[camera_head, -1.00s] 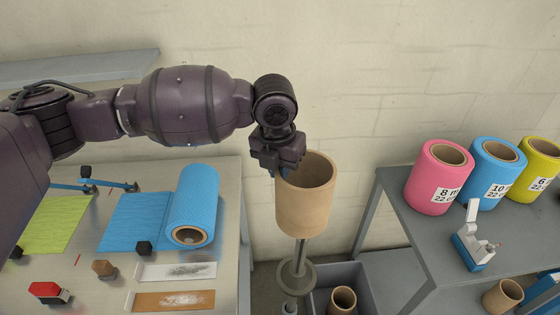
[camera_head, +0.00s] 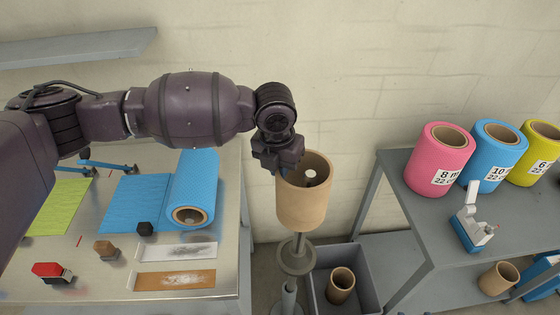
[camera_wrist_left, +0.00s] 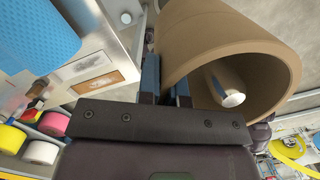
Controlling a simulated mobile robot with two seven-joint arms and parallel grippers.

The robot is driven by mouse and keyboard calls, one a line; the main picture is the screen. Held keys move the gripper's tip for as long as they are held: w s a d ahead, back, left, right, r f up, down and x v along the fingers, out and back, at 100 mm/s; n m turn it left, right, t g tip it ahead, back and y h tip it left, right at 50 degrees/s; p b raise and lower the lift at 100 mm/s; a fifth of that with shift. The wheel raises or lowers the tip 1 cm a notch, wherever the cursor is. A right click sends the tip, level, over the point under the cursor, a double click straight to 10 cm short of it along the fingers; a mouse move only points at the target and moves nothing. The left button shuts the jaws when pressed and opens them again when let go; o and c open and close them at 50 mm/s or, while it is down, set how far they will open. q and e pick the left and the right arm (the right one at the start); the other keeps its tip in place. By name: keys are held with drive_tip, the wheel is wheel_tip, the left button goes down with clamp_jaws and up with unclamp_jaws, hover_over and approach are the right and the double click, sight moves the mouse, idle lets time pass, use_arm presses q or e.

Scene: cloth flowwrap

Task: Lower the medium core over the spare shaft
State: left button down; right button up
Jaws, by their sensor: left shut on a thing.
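The medium core (camera_head: 302,205) is a wide brown cardboard tube, held upright at the middle of the head view. My left gripper (camera_head: 284,172) is shut on its near-left wall at the top rim. The spare shaft (camera_head: 299,243) is a grey upright post with a round flange (camera_head: 297,257) low on it. Its pale tip shows inside the core, so the core is around the shaft. The core's lower edge is above the flange. The left wrist view shows the core (camera_wrist_left: 215,40) with the shaft tip (camera_wrist_left: 232,99) inside it. My right gripper is out of view.
A grey bin (camera_head: 364,290) with a smaller brown core (camera_head: 341,287) stands right of the shaft. A metal table (camera_head: 225,255) with a blue roll (camera_head: 193,185) is at left.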

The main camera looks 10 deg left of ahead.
use_arm(q)
drive_tip(key=shift+f, duration=0.8)
drive_tip(key=shift+f+b, duration=0.75)
drive_tip(key=shift+f, duration=1.7)
drive_tip(key=shift+f+b, duration=0.8)
drive_tip(key=shift+f, duration=1.55)
drive_tip(key=shift+f+b, duration=0.45)
drive_tip(key=shift+f, duration=0.75)
